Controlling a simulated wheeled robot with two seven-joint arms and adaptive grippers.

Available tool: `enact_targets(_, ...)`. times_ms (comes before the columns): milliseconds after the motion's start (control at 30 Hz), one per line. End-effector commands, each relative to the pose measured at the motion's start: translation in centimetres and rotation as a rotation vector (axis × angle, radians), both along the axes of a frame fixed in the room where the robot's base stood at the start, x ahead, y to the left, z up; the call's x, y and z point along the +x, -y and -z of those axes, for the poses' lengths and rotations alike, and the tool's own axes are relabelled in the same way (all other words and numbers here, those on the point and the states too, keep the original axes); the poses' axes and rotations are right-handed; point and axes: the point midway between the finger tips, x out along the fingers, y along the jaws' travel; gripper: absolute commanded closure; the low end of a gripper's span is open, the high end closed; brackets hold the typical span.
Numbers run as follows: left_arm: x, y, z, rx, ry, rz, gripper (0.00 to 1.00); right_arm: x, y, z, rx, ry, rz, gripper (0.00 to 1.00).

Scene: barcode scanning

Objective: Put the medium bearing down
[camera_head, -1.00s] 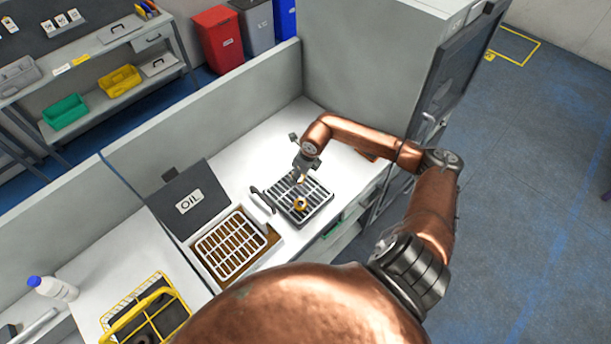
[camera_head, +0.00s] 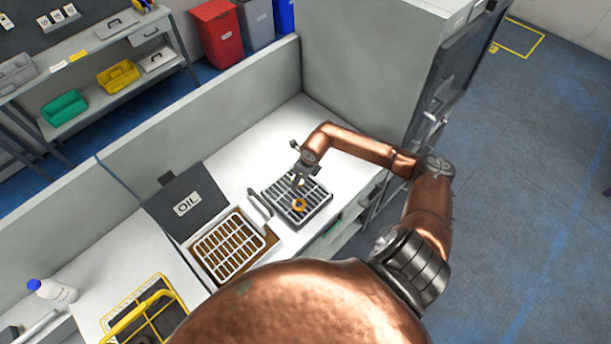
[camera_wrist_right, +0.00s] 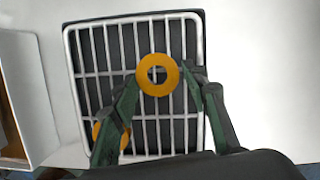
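The black rack with a white grid (camera_head: 318,213) lies on the white bench, also in the right wrist view (camera_wrist_right: 91,48). My right gripper (camera_head: 300,179) is over its middle, pointing down. In the right wrist view an orange ring-shaped bearing (camera_wrist_right: 157,89) is between the fingertips of my right gripper (camera_wrist_right: 159,78), which are against its two sides. It lies flat, close over the grid; contact with the bars cannot be told. A second orange ring (camera_head: 299,205) rests on the grid, and shows partly hidden behind the left finger (camera_wrist_right: 124,140). My left gripper is not in view.
An open oil bin with a white grid (camera_head: 230,245) and a dark OIL lid (camera_head: 187,204) stands left of the rack. A yellow wire basket (camera_head: 140,305) and a white bottle with blue cap (camera_head: 55,290) are further left. A grey partition (camera_head: 215,130) closes the back.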

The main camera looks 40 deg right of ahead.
Motion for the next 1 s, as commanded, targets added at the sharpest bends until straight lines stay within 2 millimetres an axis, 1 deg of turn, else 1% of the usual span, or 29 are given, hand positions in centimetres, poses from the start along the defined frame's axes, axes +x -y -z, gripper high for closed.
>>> enact_targets(33,0.4,0.6,0.0,-0.006,0.005,0.0,0.6,0.0,-0.1,-0.1,0.0,0.001,-0.001,0.53)
enact_targets(133,1.1,1.9,0.1,-0.02,0.015,0.0,0.6,0.1,-0.1,-0.1,0.0,0.002,-0.001,0.46)
enact_targets(233,1.7,2.7,0.2,-0.029,0.022,0.004,0.6,0.1,-0.1,-0.1,0.001,0.001,-0.001,0.46)
enact_targets(433,1.7,2.5,0.0,-0.027,0.022,0.008,0.6,0.1,-0.1,-0.2,0.001,0.001,-0.001,0.46)
enact_targets(533,1.4,2.3,-0.5,-0.024,0.018,0.008,0.6,0.1,-0.1,-0.8,0.001,0.002,-0.001,0.46)
enact_targets(567,1.3,2.2,-0.2,-0.023,0.017,0.007,0.6,0.0,0.0,-1.1,-0.002,0.004,-0.001,0.46)
enact_targets(667,1.0,1.8,0.4,-0.02,0.013,0.006,0.6,-0.5,0.3,-2.5,-0.004,0.003,-0.002,0.46)
enact_targets(833,0.8,1.4,1.4,-0.015,0.011,0.003,0.6,-1.4,0.6,-6.1,-0.006,0.005,-0.002,0.46)
enact_targets(1000,0.7,1.3,2.1,-0.014,0.009,0.002,0.6,-2.3,0.8,-9.3,-0.004,0.004,-0.002,0.46)
